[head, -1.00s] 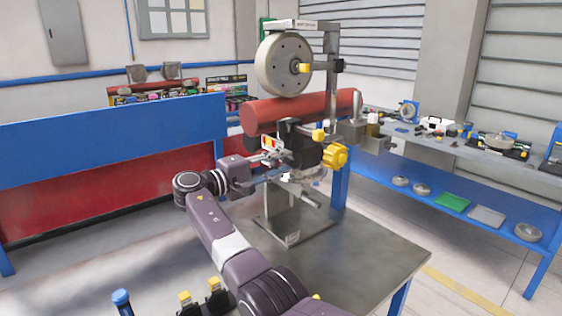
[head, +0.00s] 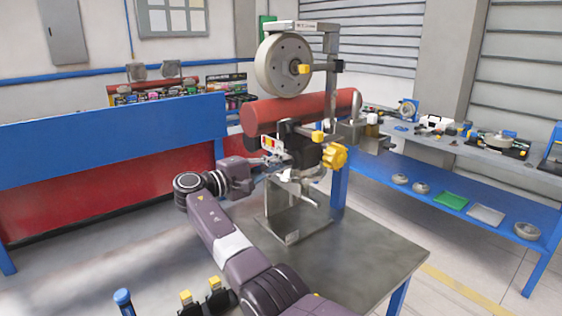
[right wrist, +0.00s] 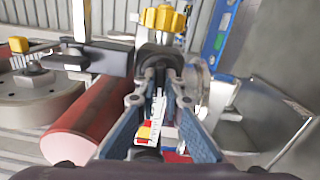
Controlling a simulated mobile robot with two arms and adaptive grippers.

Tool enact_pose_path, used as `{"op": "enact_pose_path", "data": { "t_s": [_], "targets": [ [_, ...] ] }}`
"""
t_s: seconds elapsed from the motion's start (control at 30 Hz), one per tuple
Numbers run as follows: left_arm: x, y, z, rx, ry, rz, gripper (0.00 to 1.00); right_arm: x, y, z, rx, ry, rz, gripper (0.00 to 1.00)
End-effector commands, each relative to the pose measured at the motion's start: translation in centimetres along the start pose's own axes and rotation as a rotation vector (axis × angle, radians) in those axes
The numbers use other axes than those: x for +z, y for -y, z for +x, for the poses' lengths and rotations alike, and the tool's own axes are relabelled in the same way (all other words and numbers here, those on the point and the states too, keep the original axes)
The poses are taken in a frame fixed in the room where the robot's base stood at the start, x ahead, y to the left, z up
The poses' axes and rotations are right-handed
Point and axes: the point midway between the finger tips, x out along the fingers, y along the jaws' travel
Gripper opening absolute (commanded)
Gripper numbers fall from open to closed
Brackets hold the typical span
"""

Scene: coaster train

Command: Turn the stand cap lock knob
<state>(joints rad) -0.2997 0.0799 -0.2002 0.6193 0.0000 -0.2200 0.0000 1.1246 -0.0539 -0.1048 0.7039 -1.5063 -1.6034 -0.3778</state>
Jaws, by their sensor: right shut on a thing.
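The stand (head: 291,222) rises from the grey table and carries a dark clamp head around a red roller (head: 290,110). A yellow lobed knob (head: 334,156) sits on the head's right side; it also shows at the top of the right wrist view (right wrist: 163,18). My right gripper (head: 272,162) reaches the head from the left. In the right wrist view its blue-padded fingers (right wrist: 160,80) are shut on a small dark part, mostly hidden between them, beyond a white, red and yellow label (right wrist: 153,120). Whether that part is the lock knob is unclear. My left gripper is out of view.
A large grey wheel (head: 284,65) hangs above the roller. A grey lever (head: 305,193) juts out below the head. The table's front right (head: 365,262) is bare. A blue-framed bench (head: 470,200) with parts stands at right, a blue and red barrier (head: 110,135) at left.

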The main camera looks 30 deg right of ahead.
Motion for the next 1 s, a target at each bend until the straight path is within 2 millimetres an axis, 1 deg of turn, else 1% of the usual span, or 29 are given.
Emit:
{"op": "enact_pose_path", "data": {
  "t_s": [0.03, 1.0],
  "targets": [
    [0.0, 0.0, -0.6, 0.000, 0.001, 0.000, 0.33, 0.0, -0.2, 0.0, -0.001, 0.000, -0.036, 0.00],
    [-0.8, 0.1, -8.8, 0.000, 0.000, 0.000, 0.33, 0.1, -0.3, 0.0, -0.002, 0.000, -0.943, 0.00]
  ]
}}
